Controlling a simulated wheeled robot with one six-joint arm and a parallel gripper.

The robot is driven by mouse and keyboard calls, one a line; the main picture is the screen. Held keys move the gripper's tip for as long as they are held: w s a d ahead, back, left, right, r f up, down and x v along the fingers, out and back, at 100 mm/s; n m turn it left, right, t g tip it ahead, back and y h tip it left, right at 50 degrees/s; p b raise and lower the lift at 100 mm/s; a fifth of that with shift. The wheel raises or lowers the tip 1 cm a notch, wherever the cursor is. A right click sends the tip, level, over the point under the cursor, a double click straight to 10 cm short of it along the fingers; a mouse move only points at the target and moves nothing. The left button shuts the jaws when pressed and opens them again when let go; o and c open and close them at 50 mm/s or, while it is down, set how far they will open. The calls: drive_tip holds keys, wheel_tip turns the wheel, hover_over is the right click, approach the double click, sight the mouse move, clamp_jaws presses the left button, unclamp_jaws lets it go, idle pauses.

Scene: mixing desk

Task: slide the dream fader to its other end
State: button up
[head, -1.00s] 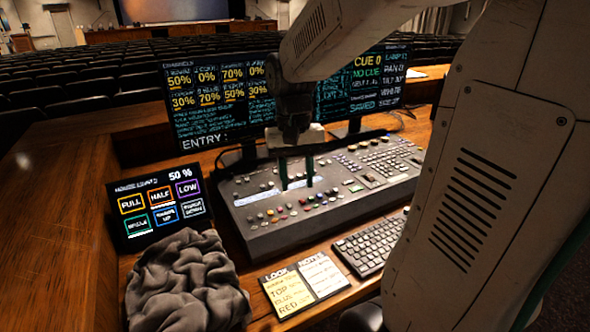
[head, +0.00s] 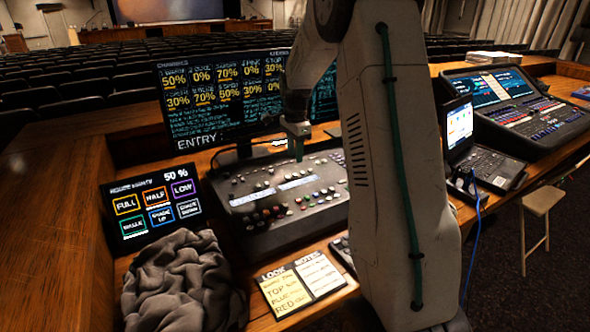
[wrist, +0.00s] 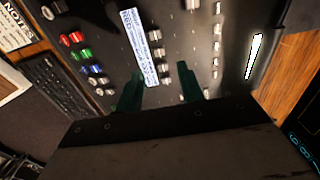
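My gripper (head: 298,150) hangs above the back of the dark console (head: 258,238) in the head view. In the wrist view its two green fingers (wrist: 158,88) stand apart with nothing held between them, over the console's face. The console carries rows of knobs, coloured buttons (wrist: 82,55) and a pale display strip (wrist: 140,46). No label reading "dream" is legible, so I cannot tell which control is the dream fader. My arm hides the console's right part in the head view. A second desk (head: 530,118) with a lit screen and many small controls stands at the right.
Monitors (head: 225,90) stand behind the console. A touch panel (head: 155,206), a crumpled grey cloth (head: 183,285) and note cards (head: 300,284) lie left and in front. A laptop (head: 480,150) with a blue cable sits right of my arm. A stool (head: 542,195) stands at the right.

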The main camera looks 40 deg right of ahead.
sight(295, 174)
wheel_tip(295, 174, down, 7)
drive_tip(key=shift+r, duration=0.2)
clamp_jaws()
